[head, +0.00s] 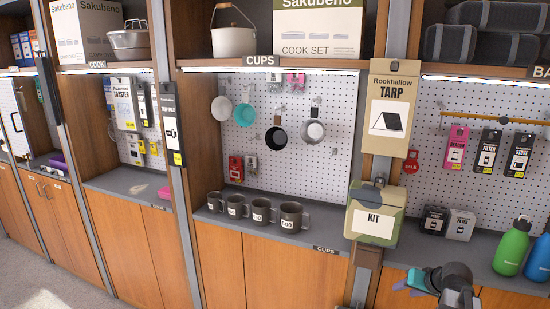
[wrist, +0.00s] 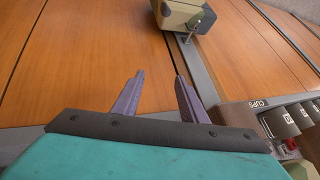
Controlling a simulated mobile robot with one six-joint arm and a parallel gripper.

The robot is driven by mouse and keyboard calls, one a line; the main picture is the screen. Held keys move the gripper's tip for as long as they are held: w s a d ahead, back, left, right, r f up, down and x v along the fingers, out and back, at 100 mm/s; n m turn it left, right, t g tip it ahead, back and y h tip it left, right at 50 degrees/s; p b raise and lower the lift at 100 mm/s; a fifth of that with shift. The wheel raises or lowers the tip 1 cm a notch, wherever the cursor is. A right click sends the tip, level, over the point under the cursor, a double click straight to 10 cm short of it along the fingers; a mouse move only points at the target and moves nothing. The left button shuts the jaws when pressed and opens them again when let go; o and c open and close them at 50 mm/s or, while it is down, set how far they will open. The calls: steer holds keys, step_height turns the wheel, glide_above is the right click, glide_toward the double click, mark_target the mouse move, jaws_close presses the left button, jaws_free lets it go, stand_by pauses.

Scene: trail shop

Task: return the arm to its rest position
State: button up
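My gripper (wrist: 159,76) shows in the wrist view with its two purple fingers apart and nothing between them. Wooden cabinet doors (wrist: 85,60) lie beyond the fingertips. In the head view my gripper (head: 400,286) is at the lower right, in front of the cabinet doors and below the counter, with its teal body partly hidden by my dark arm. It appears to touch nothing.
A KIT box (head: 375,214) hangs on the post left of my arm; it also shows in the wrist view (wrist: 184,12). Several grey mugs (head: 262,210) stand on the cups shelf. Green (head: 511,245) and blue (head: 538,256) bottles stand close to my arm's right.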

steer(key=s+a+f+n+g+b, duration=0.1)
steer(key=s+a+f+g, duration=0.1)
steer(key=s+a+f, duration=0.55)
steer(key=s+a+f+g+y+b, duration=0.1)
steer(key=s+a+f+g, duration=0.3)
steer(key=f, duration=0.7)
steer(key=s+a+f+n+g+b, duration=0.1)
steer(key=s+a+f, duration=0.1)
steer(key=a+f, duration=0.65)
steer(key=s+a+f+n+g+h+b, duration=0.1)
steer(key=s+a+f+g, duration=0.2)
steer(key=s+f, duration=0.5)
steer(key=s+a+f+g+h+b, duration=0.1)
steer(key=s+a+f, duration=0.3)
steer(key=s, duration=1.2)
step_height(320, 180, down, 5)
steer(key=shift+s+r+n+g, duration=0.15)
steer(key=shift+n+g, duration=0.25)
steer(key=shift+g, duration=0.5)
